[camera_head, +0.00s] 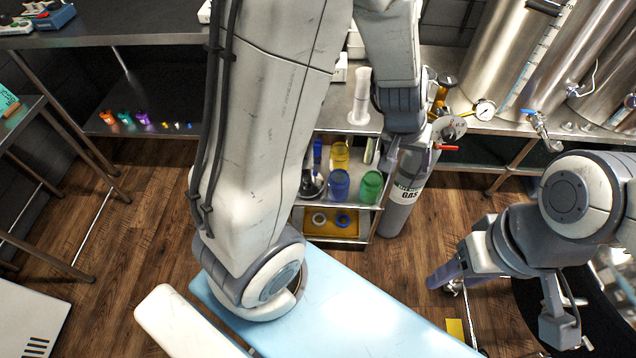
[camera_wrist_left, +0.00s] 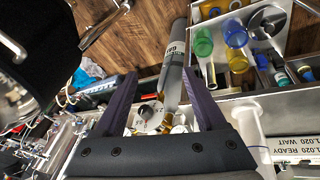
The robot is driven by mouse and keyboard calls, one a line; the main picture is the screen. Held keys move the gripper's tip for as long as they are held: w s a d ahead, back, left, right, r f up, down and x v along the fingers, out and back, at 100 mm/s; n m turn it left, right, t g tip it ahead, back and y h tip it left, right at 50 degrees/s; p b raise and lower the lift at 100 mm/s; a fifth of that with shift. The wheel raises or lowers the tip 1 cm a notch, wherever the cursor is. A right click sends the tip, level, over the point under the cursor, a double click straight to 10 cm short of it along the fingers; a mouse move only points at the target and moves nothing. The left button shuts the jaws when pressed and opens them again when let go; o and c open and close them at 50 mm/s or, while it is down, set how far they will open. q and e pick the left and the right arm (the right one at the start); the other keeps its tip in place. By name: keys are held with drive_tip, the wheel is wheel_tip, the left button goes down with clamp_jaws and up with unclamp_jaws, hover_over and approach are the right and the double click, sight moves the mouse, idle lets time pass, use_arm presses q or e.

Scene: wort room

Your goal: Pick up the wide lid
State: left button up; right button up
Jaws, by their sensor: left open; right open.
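I cannot make out the wide lid for certain in either view. A dark round dish-like thing (camera_head: 311,184) on the trolley's middle shelf also shows in the left wrist view (camera_wrist_left: 267,21); I cannot tell whether it is a lid. My left gripper (camera_wrist_left: 161,84) is open and empty, its two dark fingers spread above the gas cylinder's valve end.
A grey gas cylinder (camera_head: 401,200) stands beside the trolley, with gauges above. Blue (camera_head: 339,185) and green (camera_head: 371,186) cups are on the trolley shelf. Steel tanks (camera_head: 497,55) stand on the right bench. A light blue surface (camera_head: 345,315) lies in front. Wooden floor at left is clear.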

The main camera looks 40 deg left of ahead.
use_arm(q)
drive_tip(key=w+a+f+n+t+y+b, duration=0.1)
drive_tip(key=w+a+f+n+y+b, duration=0.2)
drive_tip(key=a+f, duration=0.5)
drive_tip(key=w+a+f+n+b, duration=0.2)
drive_tip(key=a+f+b, duration=0.35)
drive_tip(key=f, duration=0.35)
drive_tip(key=n+g+y+b, duration=0.1)
drive_tip(key=n+y+b, duration=0.3)
drive_tip(key=b, duration=0.2)
approach(307, 176)
drive_tip(key=b+x, duration=0.1)
drive_tip(key=x, duration=0.2)
drive_tip(key=shift+s+d+b, duration=0.1)
drive_tip(key=shift+d+b, duration=0.05)
drive_tip(key=shift+b, duration=0.15)
drive_tip(key=b+x, duration=0.2)
drive_tip(key=x, duration=0.3)
drive_tip(key=shift+s, duration=0.1)
drive_tip(key=shift+f, duration=0.35)
use_arm(e)
wheel_tip(307, 176, down, 22)
drive_tip(key=shift+r, duration=0.25)
use_arm(q)
drive_tip(key=shift+r, duration=0.1)
clamp_jaws()
drive_tip(key=shift+w+a, duration=0.2)
drive_tip(key=shift+a, duration=0.05)
